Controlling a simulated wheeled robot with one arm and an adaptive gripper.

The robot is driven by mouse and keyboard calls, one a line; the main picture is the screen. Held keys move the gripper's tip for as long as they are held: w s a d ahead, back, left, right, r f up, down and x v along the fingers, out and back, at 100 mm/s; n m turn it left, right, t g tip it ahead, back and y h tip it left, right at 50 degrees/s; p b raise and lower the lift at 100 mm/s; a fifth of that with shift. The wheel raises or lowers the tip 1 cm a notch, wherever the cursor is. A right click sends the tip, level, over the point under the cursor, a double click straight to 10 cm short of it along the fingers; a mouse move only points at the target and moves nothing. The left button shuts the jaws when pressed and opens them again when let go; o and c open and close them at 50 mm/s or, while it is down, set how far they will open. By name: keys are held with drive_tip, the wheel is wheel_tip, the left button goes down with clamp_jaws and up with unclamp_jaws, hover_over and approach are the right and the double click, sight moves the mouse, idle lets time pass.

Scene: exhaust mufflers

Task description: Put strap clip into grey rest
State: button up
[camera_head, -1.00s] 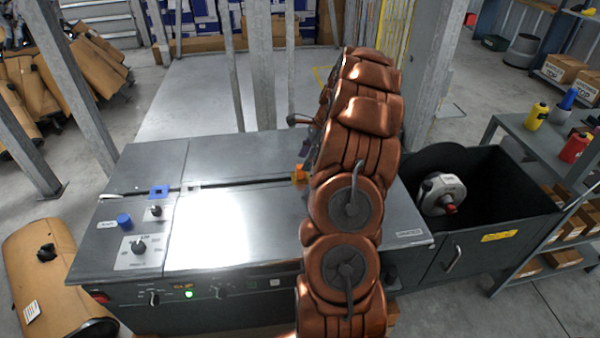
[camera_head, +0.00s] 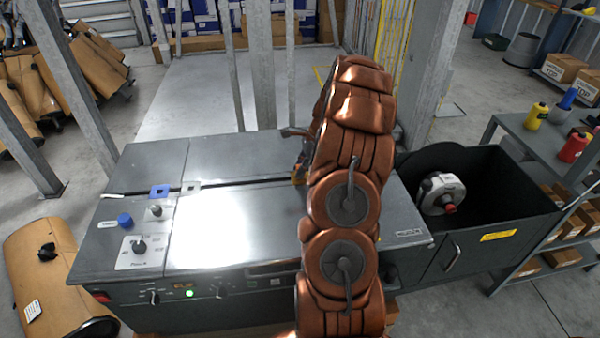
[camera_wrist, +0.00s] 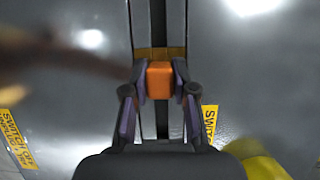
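The strap clip is a small orange block (camera_wrist: 160,80) at the dark slot across the grey bench top, seen in the wrist view. In the head view it is mostly hidden by my arm. My gripper (camera_wrist: 160,88) is low over the bench with one fingertip against each side of the block, and it appears shut on it. In the head view my gripper (camera_head: 301,166) is partly hidden beside my copper arm. The grey rest (camera_head: 193,187) is a small square piece with a dark centre on the bench, left of my gripper.
A blue square rest (camera_head: 159,191) lies just left of the grey one. A blue knob (camera_head: 124,220) and dials are at the bench's left end. The bench top (camera_head: 235,230) between is clear. A dark bin (camera_head: 490,185) holding a reel stands right.

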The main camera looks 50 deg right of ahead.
sight(297, 166)
clamp_jaws()
drive_tip(key=shift+r, duration=0.5)
wheel_tip(297, 166, up, 3)
drive_tip(key=shift+d+f, duration=0.1)
drive_tip(key=shift+f, duration=0.05)
drive_tip(key=s, duration=0.5)
drive_tip(key=s+d+r+b, duration=0.1)
drive_tip(key=s, duration=0.4)
drive_tip(key=s+d+b, duration=0.1)
drive_tip(key=s, duration=0.5)
drive_tip(key=shift+r, duration=0.15)
drive_tip(key=shift+w, duration=0.15)
